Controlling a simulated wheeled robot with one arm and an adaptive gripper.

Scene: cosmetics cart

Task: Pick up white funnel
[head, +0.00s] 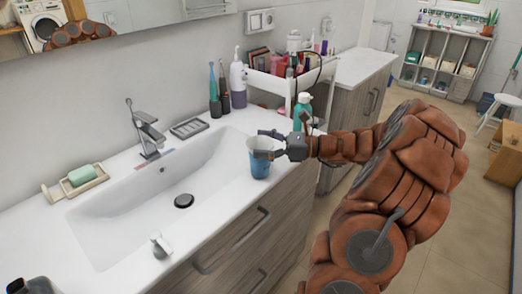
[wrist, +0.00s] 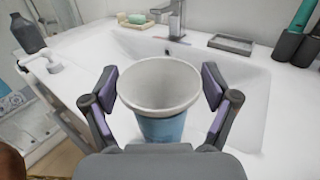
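A white flared piece with a wide round rim, which I take as the white funnel (wrist: 158,84), is between my fingers in the wrist view. It sits at the top of a blue cup (wrist: 163,129); whether it is a separate piece is hard to tell. In the head view the blue cup (head: 260,168) stands upright on the sink's front right rim. My gripper (wrist: 161,84) is open, with one finger on each side of the white rim, very close to it. Contact is not clear.
The sink basin (head: 150,195) lies just left of the cup. A small white spouted piece (head: 160,246) is near the front counter edge. A green bottle (head: 302,112) and a white cart tray (head: 268,82) are behind my gripper. A soap dish (head: 72,190) is far left.

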